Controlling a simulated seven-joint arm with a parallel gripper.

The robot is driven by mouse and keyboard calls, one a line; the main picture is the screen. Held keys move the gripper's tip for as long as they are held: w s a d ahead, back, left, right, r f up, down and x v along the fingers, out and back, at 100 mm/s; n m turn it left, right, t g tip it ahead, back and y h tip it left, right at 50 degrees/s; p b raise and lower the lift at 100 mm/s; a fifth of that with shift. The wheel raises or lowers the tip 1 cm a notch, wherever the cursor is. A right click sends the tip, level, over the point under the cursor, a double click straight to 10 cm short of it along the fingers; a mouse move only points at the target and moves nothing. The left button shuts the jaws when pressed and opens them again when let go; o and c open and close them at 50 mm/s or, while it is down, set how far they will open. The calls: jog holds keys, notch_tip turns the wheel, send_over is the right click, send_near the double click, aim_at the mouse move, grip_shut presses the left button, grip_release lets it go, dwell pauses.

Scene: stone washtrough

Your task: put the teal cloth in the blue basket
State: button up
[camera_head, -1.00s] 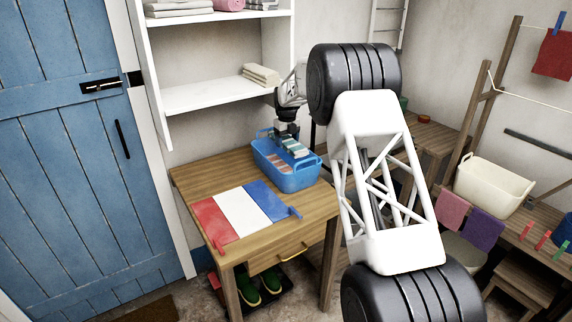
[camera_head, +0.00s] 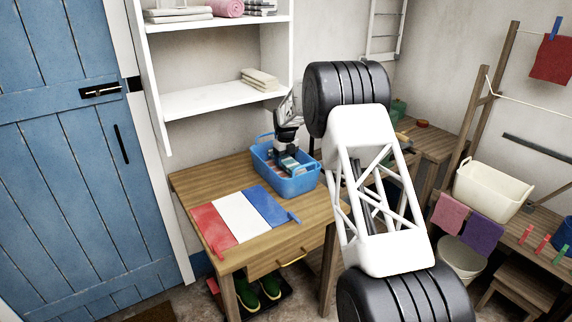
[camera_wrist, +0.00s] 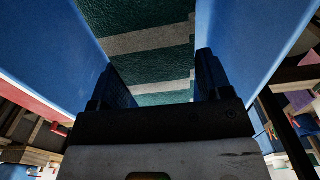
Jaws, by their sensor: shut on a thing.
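The teal cloth (camera_wrist: 145,45) has pale stripes and lies between the two fingers of my gripper (camera_wrist: 160,78) in the wrist view. The gripper is shut on it. In the head view my gripper (camera_head: 286,160) reaches down into the blue basket (camera_head: 292,187), which stands on the wooden table. The cloth is low inside the basket, largely hidden by the gripper and the rim. The basket's blue walls (camera_wrist: 245,45) flank the fingers in the wrist view. I cannot tell whether the cloth touches the basket floor.
A red, white and blue cloth (camera_head: 238,217) lies flat on the wooden table (camera_head: 190,182) left of the basket. White shelves (camera_head: 222,103) with folded cloths stand behind. A cream tub (camera_head: 492,190) stands on the right bench. My arm crosses right of the basket.

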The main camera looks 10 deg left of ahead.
jog(key=shift+f, duration=1.1)
jog(key=shift+f, duration=0.2)
jog(key=o, duration=0.9)
jog(key=shift+o, duration=0.2)
notch_tip(320, 180, up, 12)
jog(key=shift+r, duration=0.2)
